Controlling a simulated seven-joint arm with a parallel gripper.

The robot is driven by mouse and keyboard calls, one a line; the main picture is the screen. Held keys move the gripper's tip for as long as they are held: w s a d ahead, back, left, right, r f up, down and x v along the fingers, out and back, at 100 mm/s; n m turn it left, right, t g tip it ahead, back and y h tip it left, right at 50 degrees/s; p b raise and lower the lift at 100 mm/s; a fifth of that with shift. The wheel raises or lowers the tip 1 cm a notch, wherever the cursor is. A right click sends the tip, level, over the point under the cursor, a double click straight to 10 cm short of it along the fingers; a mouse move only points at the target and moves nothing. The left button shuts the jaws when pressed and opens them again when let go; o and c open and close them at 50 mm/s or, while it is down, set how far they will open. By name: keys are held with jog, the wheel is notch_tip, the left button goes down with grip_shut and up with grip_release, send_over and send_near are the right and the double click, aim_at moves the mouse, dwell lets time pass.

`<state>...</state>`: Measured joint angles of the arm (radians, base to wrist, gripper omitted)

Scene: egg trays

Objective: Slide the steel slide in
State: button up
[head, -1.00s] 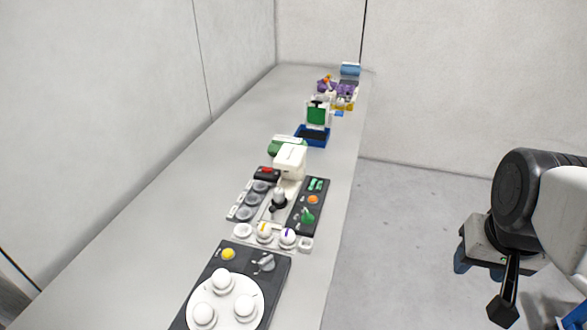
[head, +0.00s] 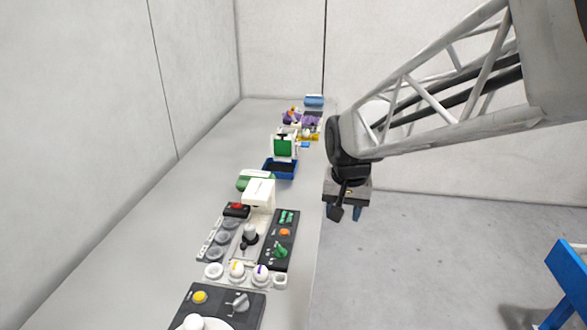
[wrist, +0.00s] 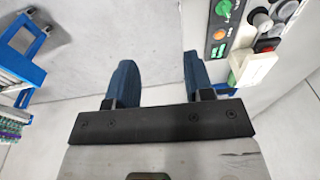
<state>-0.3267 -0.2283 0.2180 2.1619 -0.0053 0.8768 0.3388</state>
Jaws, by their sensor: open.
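My gripper (head: 347,213) hangs in the air beyond the table's right edge, over the floor. Its two blue fingers stand apart and empty, as the wrist view (wrist: 158,62) also shows. I cannot pick out a steel slide for certain in either view. On the table (head: 150,235), a cream-white machine (head: 259,194) stands left of and below my gripper in the head view, a gap away. A dark panel (head: 293,222) with orange and green knobs lies beside it. Both also show at the upper right of the wrist view, with the machine (wrist: 252,68) and panel (wrist: 216,22).
White eggs (head: 237,270) stand in cups in front of the machine. A dark unit with a yellow button (head: 199,297) is nearest. A blue bin (head: 279,168) and purple trays (head: 291,118) stand farther back. The table's left side is clear. A blue frame (head: 568,280) stands at right.

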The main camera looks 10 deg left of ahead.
jog(key=w+a+f, duration=0.3)
jog(key=a+f, duration=0.1)
jog(key=a, duration=0.3)
jog(key=w+a+f, duration=0.3)
jog(key=w+a, duration=0.1)
jog(key=a, duration=0.3)
jog(key=g, duration=0.1)
send_over(243, 244)
notch_tip(243, 244, down, 9)
jog(key=shift+r, duration=0.2)
jog(key=shift+f, duration=0.1)
jog(key=shift+f, duration=4.4)
jog(key=shift+f, duration=0.45)
jog(key=shift+c, duration=0.2)
jog(key=c, duration=0.7)
jog(key=shift+w, duration=0.1)
